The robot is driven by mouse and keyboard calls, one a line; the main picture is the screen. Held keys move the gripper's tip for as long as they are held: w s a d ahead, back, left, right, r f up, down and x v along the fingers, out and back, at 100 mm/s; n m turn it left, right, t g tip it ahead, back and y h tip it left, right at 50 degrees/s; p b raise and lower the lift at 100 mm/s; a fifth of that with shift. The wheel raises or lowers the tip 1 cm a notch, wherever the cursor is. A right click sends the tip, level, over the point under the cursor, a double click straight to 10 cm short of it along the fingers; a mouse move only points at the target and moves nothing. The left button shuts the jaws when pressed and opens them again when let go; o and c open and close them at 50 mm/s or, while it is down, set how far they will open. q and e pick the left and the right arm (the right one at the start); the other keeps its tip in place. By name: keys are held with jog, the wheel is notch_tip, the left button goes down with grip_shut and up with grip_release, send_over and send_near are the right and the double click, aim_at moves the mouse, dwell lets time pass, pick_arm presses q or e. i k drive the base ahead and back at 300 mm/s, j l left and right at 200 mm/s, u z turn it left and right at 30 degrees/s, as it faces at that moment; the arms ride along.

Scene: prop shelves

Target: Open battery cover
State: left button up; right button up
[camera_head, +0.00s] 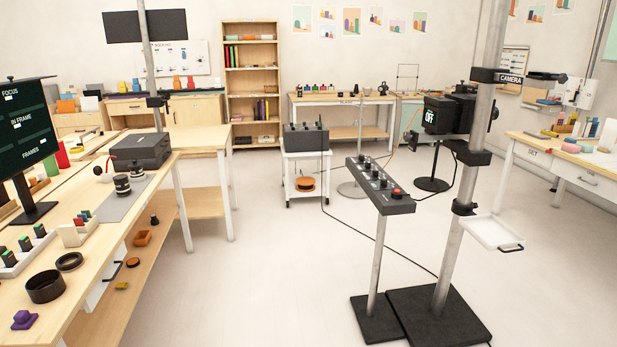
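A black boxy device (438,102), which looks like a camera, is held at the pole on the right. Its face shows a small "OFF" sign (429,117). I cannot make out a battery cover on the device at this size, nor whether one is open or shut. Several dark blocks with green tops (25,243), possibly batteries, stand in a white holder on the left table. Neither of my grippers is in view.
A control panel (380,184) with a red button stands on a post mid-right. A white tray (493,232) juts from the camera pole. Black base plates (440,318) and a cable lie on the floor.

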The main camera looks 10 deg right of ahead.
aim_at(461, 87)
jog(key=i+z, duration=0.3)
jog(key=i, duration=0.15)
jog(key=i+z, duration=0.3)
jog(key=i, duration=0.15)
jog(key=i+j+z, duration=0.55)
jog(key=i, duration=0.25)
jog(key=i+j+z, duration=0.1)
jog(key=z, duration=0.2)
jog(key=i+j+z, duration=0.35)
jog(key=z, duration=0.35)
jog(key=j+z, duration=0.2)
jog(key=z, duration=0.3)
jog(key=i+j+z, duration=0.1)
jog(key=z, duration=0.35)
jog(key=j+z, duration=0.3)
jog(key=z, duration=0.15)
jog(key=k+j+z, duration=0.2)
jog(key=j, duration=0.3)
jog(key=j+z, duration=0.25)
jog(key=j, duration=0.25)
jog(key=k+j+z, duration=0.2)
jog(key=j, duration=0.25)
jog(key=k+j+z, duration=0.2)
jog(key=j, duration=0.25)
jog(key=k+j+z, duration=0.25)
jog(key=k+j, duration=0.05)
jog(key=j, duration=0.05)
